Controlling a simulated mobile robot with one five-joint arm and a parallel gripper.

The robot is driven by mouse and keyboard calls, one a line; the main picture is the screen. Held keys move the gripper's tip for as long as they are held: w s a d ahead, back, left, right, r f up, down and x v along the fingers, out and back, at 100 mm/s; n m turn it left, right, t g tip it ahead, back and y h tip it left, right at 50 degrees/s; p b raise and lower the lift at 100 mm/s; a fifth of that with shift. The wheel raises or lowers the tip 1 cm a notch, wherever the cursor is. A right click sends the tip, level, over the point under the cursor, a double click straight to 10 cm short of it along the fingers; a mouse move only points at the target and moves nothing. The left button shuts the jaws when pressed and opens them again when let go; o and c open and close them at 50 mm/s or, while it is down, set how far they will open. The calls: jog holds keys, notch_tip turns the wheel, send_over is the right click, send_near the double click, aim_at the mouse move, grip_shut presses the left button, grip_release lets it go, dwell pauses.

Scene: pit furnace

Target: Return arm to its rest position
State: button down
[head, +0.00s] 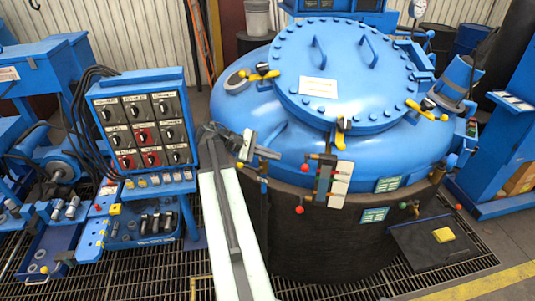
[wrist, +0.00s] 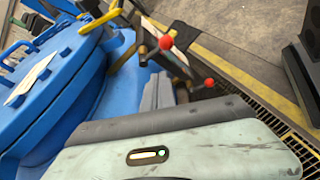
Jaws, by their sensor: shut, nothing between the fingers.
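My arm (head: 235,240), pale with a dark strip, reaches up from the bottom of the head view. My gripper (head: 247,146) is at its far end, in front of the left side of the blue furnace vessel (head: 285,140). It appears small and partly lost against dark parts there. In the wrist view, my gripper's grey fingers (wrist: 165,90) stand close together beyond the pale housing, with nothing seen between them. The vessel's blue side and lid (wrist: 50,85) fill the left of that view.
A switch panel (head: 145,130) with several knobs stands left of my arm. Red-knobbed valve levers (head: 300,209) stick out from the vessel's front, and red knobs (wrist: 166,42) show beyond my fingers. Blue machinery (head: 505,140) stands at right. Grating (head: 330,290) covers the floor.

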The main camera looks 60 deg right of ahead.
jog(key=w+a+f+n+t+h, duration=0.1)
jog(key=w+a+f+n+t, duration=0.15)
jog(key=w+a, duration=0.8)
jog(key=w+a+f+n+t+h, duration=0.2)
jog(key=w+a+n+t, duration=0.1)
jog(key=w+a, duration=0.8)
jog(key=w+a+f+m+t+y, duration=0.1)
jog(key=w+a+f+t+y, duration=0.1)
jog(key=a, duration=1)
jog(key=w+a+f+m+t+y, duration=0.1)
jog(key=w+a+f+m+y, duration=0.1)
jog(key=a, duration=0.9)
jog(key=w+a+f+m+t+y, duration=0.1)
jog(key=w+a+f+y, duration=0.3)
jog(key=a, duration=0.8)
jog(key=shift+w+a+f+t+y, duration=0.3)
jog(key=shift+f+t+y, duration=0.3)
jog(key=shift+t, duration=0.25)
